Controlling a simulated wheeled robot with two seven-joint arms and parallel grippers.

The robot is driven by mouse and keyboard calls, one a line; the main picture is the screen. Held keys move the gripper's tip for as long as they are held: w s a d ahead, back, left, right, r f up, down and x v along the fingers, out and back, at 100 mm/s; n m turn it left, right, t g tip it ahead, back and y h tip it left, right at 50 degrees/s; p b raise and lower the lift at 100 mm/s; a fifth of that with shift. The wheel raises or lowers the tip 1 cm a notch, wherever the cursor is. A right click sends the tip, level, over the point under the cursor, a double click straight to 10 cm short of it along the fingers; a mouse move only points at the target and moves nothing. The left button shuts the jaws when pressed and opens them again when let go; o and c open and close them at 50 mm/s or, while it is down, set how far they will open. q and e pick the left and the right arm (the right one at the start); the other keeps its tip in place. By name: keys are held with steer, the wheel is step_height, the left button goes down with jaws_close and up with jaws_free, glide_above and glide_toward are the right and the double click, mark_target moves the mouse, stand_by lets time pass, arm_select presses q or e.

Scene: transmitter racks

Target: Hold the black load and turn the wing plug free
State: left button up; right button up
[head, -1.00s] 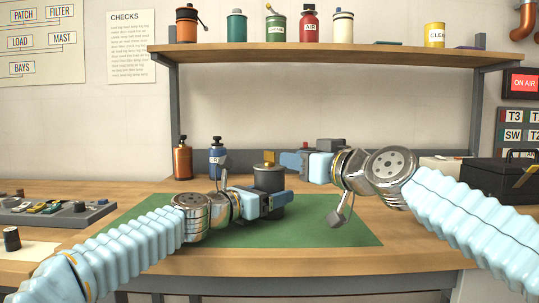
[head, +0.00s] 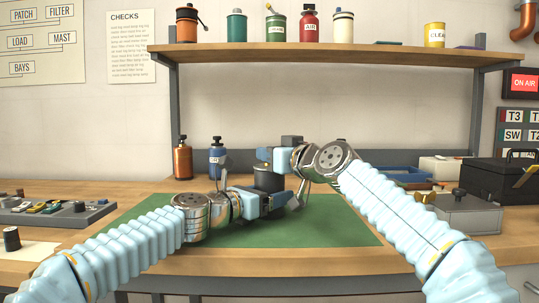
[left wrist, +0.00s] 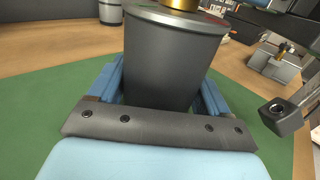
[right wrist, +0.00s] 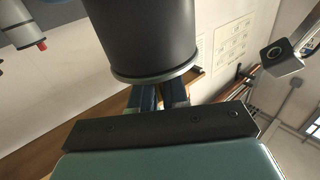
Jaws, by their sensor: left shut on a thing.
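The black load (head: 268,180) is a dark upright cylinder standing over the green mat. My left gripper (head: 279,202) is shut around its side. In the left wrist view the load (left wrist: 172,60) sits between the two blue fingers, and the lower part of the brass wing plug (left wrist: 183,4) shows on its top. My right gripper (head: 264,154) is at the top of the load, coming from the right. In the right wrist view its fingers sit close together beside the load's rim (right wrist: 155,76). The plug is hidden there, so I cannot tell whether they grip it.
A blue bottle (head: 217,158) and a brown bottle (head: 182,160) stand behind to the left. A grey metal box (head: 465,214), a blue tray (head: 395,173) and a black case (head: 500,180) are at right. A shelf (head: 330,54) with canisters spans above. The mat's front (head: 300,232) is clear.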

jaws_close()
steer(key=shift+w+f+n+g+y, duration=0.1)
steer(key=shift+w+n+g+y, duration=0.05)
steer(key=shift+n+g+y, duration=0.5)
steer(key=n+g+y, duration=0.2)
steer(key=g+y, duration=0.1)
steer(key=shift+a+n, duration=0.1)
steer(key=shift+n, duration=0.15)
steer(key=shift+n+g, duration=0.3)
steer(key=shift+g, duration=0.05)
steer(key=shift+y, duration=0.25)
steer(key=shift+o, duration=2.1)
jaws_free()
